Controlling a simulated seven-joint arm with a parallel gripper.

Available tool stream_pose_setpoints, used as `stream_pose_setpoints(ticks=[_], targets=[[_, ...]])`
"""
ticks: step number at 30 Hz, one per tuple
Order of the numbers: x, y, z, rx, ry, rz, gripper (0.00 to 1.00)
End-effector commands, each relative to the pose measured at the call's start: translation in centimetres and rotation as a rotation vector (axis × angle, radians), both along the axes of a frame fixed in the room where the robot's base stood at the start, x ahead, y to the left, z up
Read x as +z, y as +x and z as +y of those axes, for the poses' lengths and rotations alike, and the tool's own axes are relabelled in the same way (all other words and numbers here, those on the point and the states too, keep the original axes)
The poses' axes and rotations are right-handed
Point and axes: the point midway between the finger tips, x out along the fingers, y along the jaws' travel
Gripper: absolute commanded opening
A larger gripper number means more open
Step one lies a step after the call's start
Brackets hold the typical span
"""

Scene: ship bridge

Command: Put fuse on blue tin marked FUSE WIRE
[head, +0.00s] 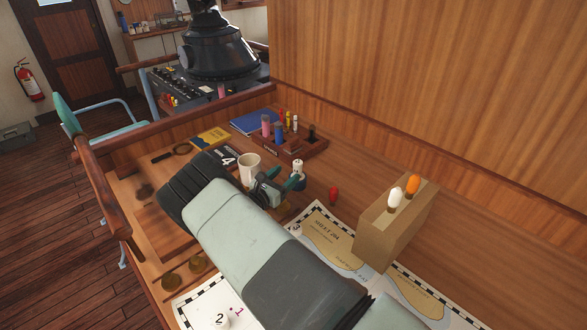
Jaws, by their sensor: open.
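My gripper (283,181) is low over the desk near the middle of the view, its teal fingers apart. A small white piece with a dark band (298,170) stands upright just beyond the fingertips; it may be the fuse, but it is too small to be sure. I cannot tell whether a finger touches it. I cannot make out a blue tin marked FUSE WIRE; my arm covers much of the desk.
A white mug (250,168) stands close left of my gripper. Behind are a wooden rack (312,151) with coloured cylinders and a blue book (254,121). A red peg-like piece (333,195) and a brown box (396,225) with white and orange bulbs are at right, near a chart (335,235).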

Motion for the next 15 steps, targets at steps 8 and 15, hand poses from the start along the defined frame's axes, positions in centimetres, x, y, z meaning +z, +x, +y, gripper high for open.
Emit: stream_pose_setpoints(ticks=[8,15], targets=[[0.0,-3.4,2.2,0.000,0.000,0.000,0.64],[0.2,-3.8,2.4,-0.005,0.004,-0.001,0.64]])
